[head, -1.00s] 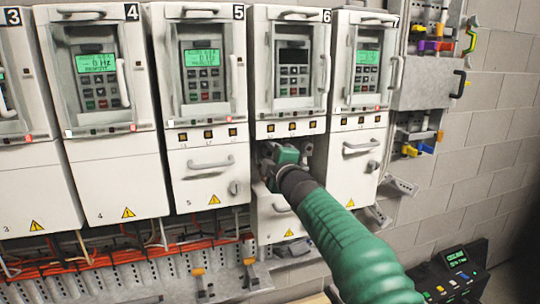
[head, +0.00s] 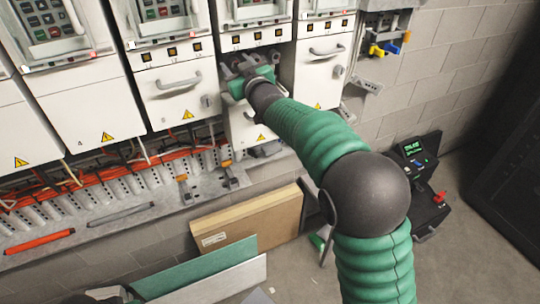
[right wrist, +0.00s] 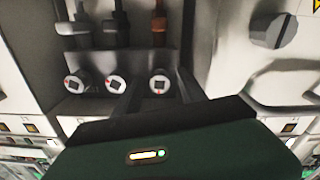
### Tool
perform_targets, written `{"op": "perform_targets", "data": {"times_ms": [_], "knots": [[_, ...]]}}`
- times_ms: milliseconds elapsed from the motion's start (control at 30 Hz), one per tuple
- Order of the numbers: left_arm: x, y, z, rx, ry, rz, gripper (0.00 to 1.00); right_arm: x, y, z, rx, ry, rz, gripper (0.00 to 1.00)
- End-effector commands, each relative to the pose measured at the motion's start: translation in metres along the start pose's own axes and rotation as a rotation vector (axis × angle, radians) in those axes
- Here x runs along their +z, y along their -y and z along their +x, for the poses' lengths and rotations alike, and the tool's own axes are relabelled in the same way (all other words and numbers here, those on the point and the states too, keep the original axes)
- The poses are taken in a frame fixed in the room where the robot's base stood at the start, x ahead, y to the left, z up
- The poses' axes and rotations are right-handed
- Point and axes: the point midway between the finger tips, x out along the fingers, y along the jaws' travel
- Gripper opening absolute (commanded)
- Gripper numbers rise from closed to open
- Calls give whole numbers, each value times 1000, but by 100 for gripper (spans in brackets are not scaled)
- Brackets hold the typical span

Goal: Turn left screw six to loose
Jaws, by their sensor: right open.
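In the head view my right gripper (head: 241,66) reaches into the opening of the lower part of drive six, whose lower cover (head: 245,124) hangs lowered beneath it. The right wrist view looks inverted, with displays along its bottom. There, three round white screws with red marks show in a row: one at the picture's left (right wrist: 75,85), one in the middle (right wrist: 115,85) and one at the picture's right (right wrist: 158,81). My open right gripper (right wrist: 160,92) has its fingers either side of the picture's right screw; contact cannot be told. My left gripper is not in view.
Drive five's closed cover (head: 180,92) is left of the arm. Another closed cover (head: 322,70) is to its right. Cables run to the screws. Orange wiring (head: 110,180) lies below. A cardboard box (head: 250,222) and a black case (head: 428,205) stand on the floor.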

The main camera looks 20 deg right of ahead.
Motion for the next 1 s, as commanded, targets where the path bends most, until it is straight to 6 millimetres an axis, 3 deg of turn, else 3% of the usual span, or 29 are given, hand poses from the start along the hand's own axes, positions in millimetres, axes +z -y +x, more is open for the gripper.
{"op": "perform_targets", "data": {"times_ms": [33,100,600,633,700,1000], "knots": [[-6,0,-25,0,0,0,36,-11,-4,0,1,6,84,49],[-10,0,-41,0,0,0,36,-11,-4,0,0,5,210,49],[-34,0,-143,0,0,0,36,-7,-4,0,1,4,893,49],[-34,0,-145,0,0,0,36,-6,-3,-1,1,2,921,49],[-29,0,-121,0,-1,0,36,6,-1,-17,0,-2,913,49],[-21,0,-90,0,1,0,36,6,-1,-83,0,-3,908,49]]}}
